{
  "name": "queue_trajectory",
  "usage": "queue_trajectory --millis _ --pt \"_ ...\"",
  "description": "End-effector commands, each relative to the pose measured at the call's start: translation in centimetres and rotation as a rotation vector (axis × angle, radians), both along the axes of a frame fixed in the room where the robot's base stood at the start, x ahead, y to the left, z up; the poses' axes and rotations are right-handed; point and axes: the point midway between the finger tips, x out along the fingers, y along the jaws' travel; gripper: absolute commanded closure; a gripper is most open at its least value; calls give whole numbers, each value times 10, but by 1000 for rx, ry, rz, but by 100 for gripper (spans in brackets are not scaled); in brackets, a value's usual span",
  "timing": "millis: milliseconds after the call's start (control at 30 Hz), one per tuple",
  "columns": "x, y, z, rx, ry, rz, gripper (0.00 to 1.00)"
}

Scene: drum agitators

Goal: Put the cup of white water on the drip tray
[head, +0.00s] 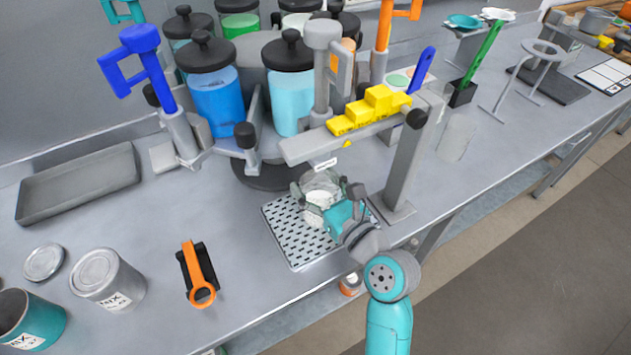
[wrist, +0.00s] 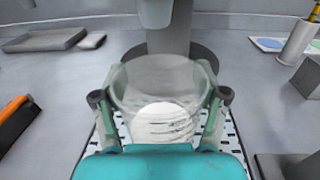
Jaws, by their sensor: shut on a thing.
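My gripper (head: 318,190) is shut around a clear cup (wrist: 160,82) with white water (wrist: 162,122) in its lower part. In the wrist view a finger of my gripper (wrist: 160,98) shows on each side of the cup. The cup stands upright over the perforated drip tray (head: 289,236), toward its back right part. The tray's slots also show on both sides of the cup in the wrist view. I cannot tell whether the cup's base touches the tray, since my gripper hides it.
The drum machine with blue (head: 217,103) and light blue (head: 291,100) canisters stands behind. A grey post (head: 408,165) with a beam carrying yellow blocks (head: 370,108) rises close to the right. The bench between is clear.

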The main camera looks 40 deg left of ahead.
Motion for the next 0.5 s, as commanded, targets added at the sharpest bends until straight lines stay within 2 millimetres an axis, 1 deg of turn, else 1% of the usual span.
queue_trajectory --millis 67,100,167,200,500 --pt "0 0 -2 0 1 0 75" --pt "0 0 -2 0 1 0 20" --pt "0 0 -2 0 1 0 5" --pt "0 0 -2 0 1 0 2" --pt "0 0 -2 0 1 0 2"
